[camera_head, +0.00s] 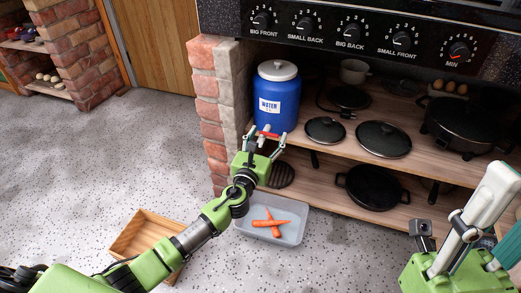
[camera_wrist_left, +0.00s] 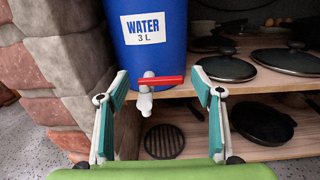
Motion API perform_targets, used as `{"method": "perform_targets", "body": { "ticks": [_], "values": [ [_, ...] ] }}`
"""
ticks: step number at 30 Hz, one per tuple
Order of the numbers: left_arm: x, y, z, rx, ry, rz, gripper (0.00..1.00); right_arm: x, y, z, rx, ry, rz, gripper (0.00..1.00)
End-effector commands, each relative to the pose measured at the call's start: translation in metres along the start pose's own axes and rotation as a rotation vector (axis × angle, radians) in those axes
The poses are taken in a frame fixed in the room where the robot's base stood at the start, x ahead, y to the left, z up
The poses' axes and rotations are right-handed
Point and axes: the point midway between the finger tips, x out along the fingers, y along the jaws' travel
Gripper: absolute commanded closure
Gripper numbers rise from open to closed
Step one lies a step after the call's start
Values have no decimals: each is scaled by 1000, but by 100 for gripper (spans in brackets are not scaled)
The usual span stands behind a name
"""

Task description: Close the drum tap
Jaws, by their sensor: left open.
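A blue water drum (camera_head: 278,102) with a white lid and a "WATER 3 L" label stands on the upper shelf, beside the brick pillar. Its tap (camera_wrist_left: 146,97) has a white spout and a red lever (camera_wrist_left: 161,80) lying crosswise, pointing right in the left wrist view. The red lever also shows in the head view (camera_head: 267,134). My left gripper (camera_head: 265,136) is open in front of the drum, with its fingers on either side of the tap and apart from it. My right arm shows at the lower right of the head view; its fingertips are not in view.
Pan lids (camera_head: 383,139) and a dark pot (camera_head: 462,125) sit on the upper shelf right of the drum. A brick pillar (camera_head: 213,115) stands close on the left. A grey tray with carrots (camera_head: 271,224) and a wooden box (camera_head: 128,238) lie on the floor below.

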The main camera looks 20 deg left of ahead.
Motion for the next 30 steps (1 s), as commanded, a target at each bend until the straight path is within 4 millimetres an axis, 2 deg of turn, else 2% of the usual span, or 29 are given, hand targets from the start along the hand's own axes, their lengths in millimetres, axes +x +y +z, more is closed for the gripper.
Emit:
{"method": "perform_targets", "body": {
  "ticks": [9,15,20,30],
  "values": [
    [-66,0,-1,-1,3,-2,40,0,0,0,1,2,0,63],
    [-93,0,-1,-2,2,0,40,0,0,0,1,2,0,63],
    [-101,0,0,-1,1,0,40,0,0,-1,1,2,0,63],
    [-102,1,0,-19,7,5,40,2,0,4,0,-15,0,63]
  ]
}}
